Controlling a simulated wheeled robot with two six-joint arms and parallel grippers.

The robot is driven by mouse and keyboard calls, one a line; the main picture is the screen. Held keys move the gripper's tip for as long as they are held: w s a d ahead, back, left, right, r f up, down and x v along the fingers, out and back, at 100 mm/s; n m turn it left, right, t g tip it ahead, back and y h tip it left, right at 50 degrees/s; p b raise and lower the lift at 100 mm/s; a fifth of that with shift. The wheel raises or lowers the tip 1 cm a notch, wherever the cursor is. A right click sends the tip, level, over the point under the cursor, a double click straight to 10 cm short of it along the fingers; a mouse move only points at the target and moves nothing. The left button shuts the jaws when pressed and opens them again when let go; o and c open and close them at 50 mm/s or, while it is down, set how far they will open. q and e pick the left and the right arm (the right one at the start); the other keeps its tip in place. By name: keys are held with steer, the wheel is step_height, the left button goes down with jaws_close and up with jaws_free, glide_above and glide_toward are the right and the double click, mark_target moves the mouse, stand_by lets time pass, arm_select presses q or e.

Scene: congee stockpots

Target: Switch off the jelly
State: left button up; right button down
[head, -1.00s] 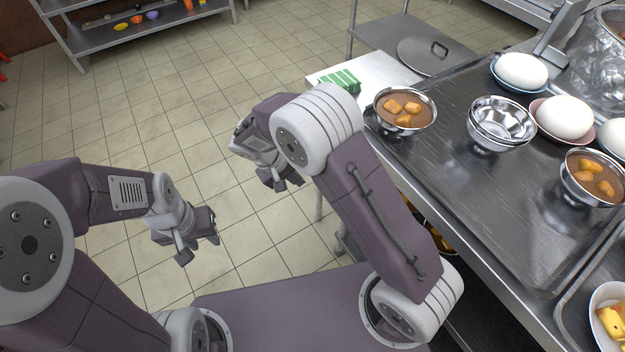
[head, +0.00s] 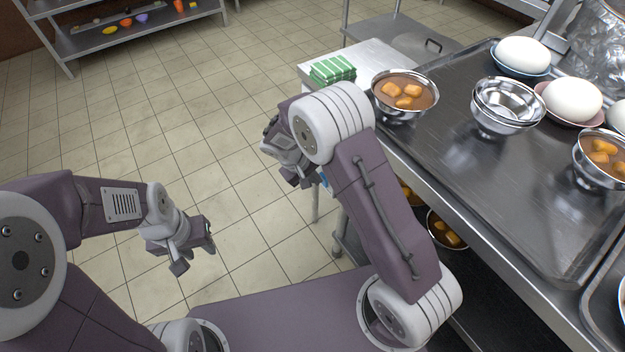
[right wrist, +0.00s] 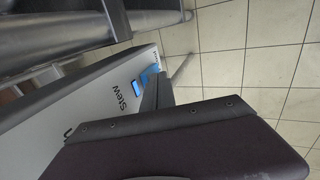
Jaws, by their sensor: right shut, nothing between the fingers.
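A grey panel (right wrist: 115,98) in the right wrist view carries the word "Stew" and a blue rectangular piece (right wrist: 135,87). A second blue piece (right wrist: 150,76) sits beside it near another label, which is mostly hidden. I cannot read the word jelly anywhere. My right gripper (head: 291,178) is shut and empty beside the counter's left edge; in the right wrist view its finger (right wrist: 157,88) is close to the second blue piece. I cannot tell if they touch. My left gripper (head: 194,252) hangs over the floor, its fingers apart and empty.
The steel counter (head: 470,165) on the right bears bowls of brown food with orange cubes (head: 405,93), empty steel bowls (head: 507,103) and white domed items (head: 522,55). More bowls (head: 447,229) stand beneath. Tiled floor at left is clear.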

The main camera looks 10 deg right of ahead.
steer(key=shift+w+d+r+p, duration=0.15)
steer(key=shift+d+r+p, duration=0.05)
steer(key=shift+d+p, duration=0.2)
steer(key=shift+r, duration=0.1)
steer(key=shift+r+p, duration=0.65)
steer(key=shift+r, duration=0.05)
